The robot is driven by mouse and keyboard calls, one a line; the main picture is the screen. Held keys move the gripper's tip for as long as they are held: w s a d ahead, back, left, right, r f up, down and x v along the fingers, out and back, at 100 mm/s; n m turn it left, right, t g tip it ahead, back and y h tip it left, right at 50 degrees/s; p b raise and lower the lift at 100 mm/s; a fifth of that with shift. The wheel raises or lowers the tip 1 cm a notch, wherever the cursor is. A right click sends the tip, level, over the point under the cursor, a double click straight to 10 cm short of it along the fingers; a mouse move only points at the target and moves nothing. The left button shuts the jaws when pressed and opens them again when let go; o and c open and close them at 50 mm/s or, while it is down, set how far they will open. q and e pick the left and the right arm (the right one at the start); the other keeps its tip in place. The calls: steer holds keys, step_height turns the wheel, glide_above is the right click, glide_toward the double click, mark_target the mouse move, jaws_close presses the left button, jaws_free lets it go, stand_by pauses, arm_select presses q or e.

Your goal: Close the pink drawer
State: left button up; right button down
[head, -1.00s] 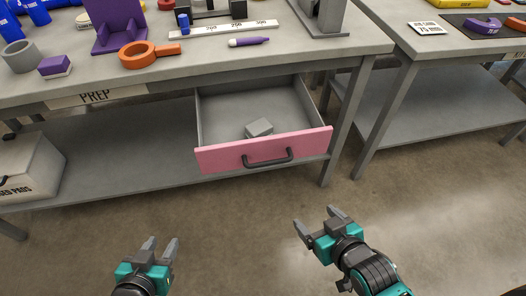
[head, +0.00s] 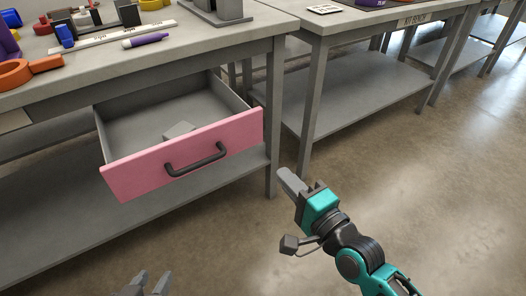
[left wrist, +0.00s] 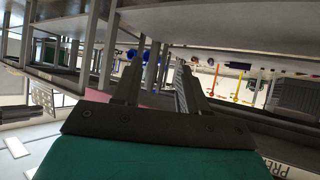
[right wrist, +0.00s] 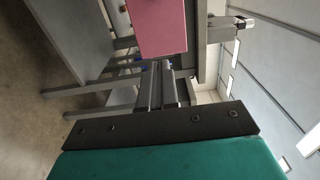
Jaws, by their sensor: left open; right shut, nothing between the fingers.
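The pink drawer (head: 140,173) is pulled out from under the left workbench, with a dark bar handle (head: 196,160) on its front. A small grey block (head: 179,130) lies inside it. The pink front also shows in the right wrist view (right wrist: 158,26). My right gripper (head: 288,180) is shut and empty, in front of and to the right of the drawer, apart from it. My left gripper (head: 151,282) is open and empty at the bottom edge of the head view, in front of the drawer. Part of the pink front shows behind its fingers in the left wrist view (left wrist: 150,101).
The workbench leg (head: 273,120) stands just right of the drawer. The bench top holds an orange clamp-like part (head: 14,73) and a purple marker (head: 146,40). A second bench (head: 350,25) stands at the right. The floor in front is clear.

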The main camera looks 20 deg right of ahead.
steer(key=b, duration=0.3)
glide_toward(245, 134)
steer(key=x, duration=0.5)
steer(key=shift+w+a, duration=0.1)
steer(key=shift+w, duration=0.1)
steer(key=shift+w+a, duration=0.15)
steer(key=shift+w, duration=0.4)
arm_select(q)
steer(key=shift+d+f, duration=0.55)
steer(key=shift+f, duration=0.2)
arm_select(e)
steer(key=shift+w, duration=0.15)
steer(key=shift+r, duration=0.1)
